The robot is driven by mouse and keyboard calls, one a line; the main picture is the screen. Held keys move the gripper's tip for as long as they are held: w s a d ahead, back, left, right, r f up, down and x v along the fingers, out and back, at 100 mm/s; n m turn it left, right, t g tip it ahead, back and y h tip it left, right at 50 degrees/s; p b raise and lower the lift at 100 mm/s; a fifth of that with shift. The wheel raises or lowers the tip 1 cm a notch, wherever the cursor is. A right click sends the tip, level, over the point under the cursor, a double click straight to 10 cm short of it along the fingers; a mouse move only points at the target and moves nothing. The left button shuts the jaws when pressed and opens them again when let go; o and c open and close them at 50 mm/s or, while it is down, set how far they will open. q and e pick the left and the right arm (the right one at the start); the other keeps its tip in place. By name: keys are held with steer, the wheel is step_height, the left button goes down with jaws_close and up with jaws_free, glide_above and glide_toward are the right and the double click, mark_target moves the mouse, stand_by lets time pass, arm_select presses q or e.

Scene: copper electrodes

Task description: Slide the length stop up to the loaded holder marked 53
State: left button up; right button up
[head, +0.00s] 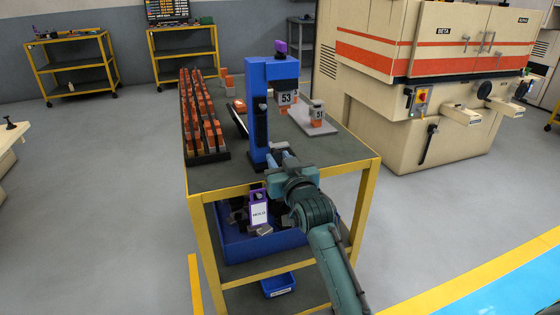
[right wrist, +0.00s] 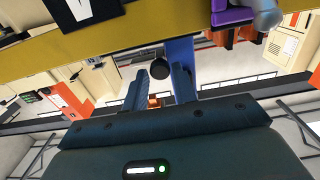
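A blue upright stand (head: 257,140) rises from the table. A grey holder marked 53 (head: 287,98) shows at its upper right, above an orange piece. A dark vertical part (head: 260,124) on the column's front may be the length stop; I cannot tell for certain. My right gripper (head: 284,153) is in front of the stand's foot. In the right wrist view its fingers (right wrist: 160,86) are apart, with a round black knob (right wrist: 157,68) showing between and beyond them. I cannot tell whether they touch it. My left gripper is not in view.
The yellow-framed table (head: 228,178) carries a rack of orange-and-grey electrodes (head: 208,155) at left and a holder marked 51 (head: 318,115) at right. A blue bin (head: 233,245) with a HOLD card (head: 259,214) sits below. The table's front right top is clear.

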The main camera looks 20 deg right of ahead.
jaws_close()
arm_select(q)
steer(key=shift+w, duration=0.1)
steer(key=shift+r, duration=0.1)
arm_select(e)
steer(key=shift+r, duration=0.25)
arm_select(q)
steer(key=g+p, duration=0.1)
steer(key=p, duration=0.3)
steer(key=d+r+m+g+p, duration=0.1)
steer(key=p, duration=0.3)
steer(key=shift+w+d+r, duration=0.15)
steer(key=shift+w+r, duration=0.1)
arm_select(e)
step_height(320, 180, up, 8)
steer(key=shift+o, duration=1.9)
jaws_free()
steer(key=shift+f, duration=0.15)
